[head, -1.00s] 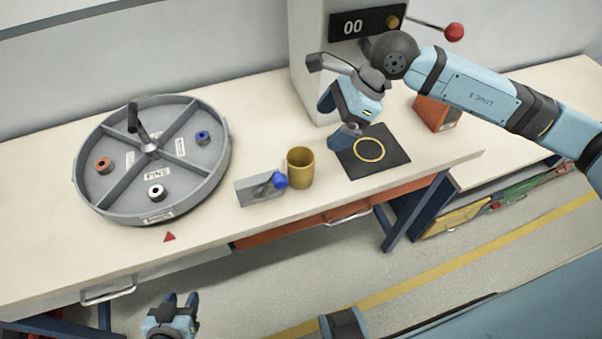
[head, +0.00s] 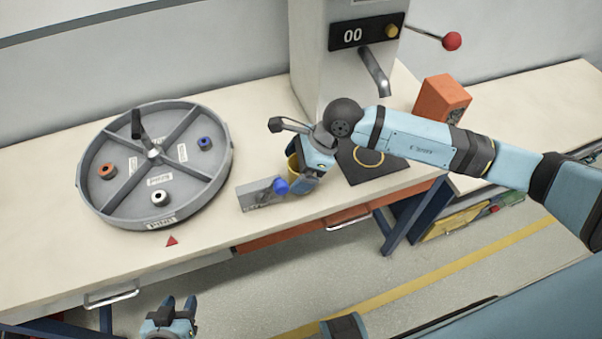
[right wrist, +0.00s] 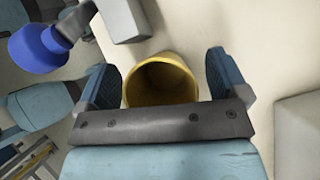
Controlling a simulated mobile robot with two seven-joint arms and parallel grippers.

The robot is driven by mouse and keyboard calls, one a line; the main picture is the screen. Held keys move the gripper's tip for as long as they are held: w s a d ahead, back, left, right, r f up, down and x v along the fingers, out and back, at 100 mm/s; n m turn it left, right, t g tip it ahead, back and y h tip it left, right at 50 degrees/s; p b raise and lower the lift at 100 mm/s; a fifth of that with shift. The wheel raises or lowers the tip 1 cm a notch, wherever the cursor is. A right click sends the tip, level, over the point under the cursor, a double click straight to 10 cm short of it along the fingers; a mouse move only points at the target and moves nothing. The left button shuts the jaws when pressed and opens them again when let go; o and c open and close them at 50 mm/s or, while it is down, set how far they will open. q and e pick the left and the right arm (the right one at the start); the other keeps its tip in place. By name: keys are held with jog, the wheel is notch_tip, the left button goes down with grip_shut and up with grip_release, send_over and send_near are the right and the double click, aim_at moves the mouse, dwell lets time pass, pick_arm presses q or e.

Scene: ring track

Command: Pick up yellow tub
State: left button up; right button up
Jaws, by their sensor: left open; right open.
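The yellow tub (right wrist: 160,84) stands upright on the bench, its open top facing my right wrist camera. In the head view only a sliver of the tub (head: 292,165) shows behind my right gripper (head: 304,182). In the right wrist view my right gripper (right wrist: 163,78) is open, with one finger on each side of the tub. I cannot tell whether the fingers touch it. My left gripper (head: 178,306) is open and empty, low in the head view in front of the bench.
A grey block with a blue knob (head: 281,186) sits close beside the tub. A round divided tray (head: 186,211) with several rings lies left. A black mat with a yellow circle (head: 392,176), an orange box (head: 440,98) and a dispenser with a lever (head: 310,60) stand right and behind.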

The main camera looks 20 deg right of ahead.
jog(key=shift+a+f, duration=0.1)
jog(key=shift+f, duration=0.05)
jog(key=c, duration=1)
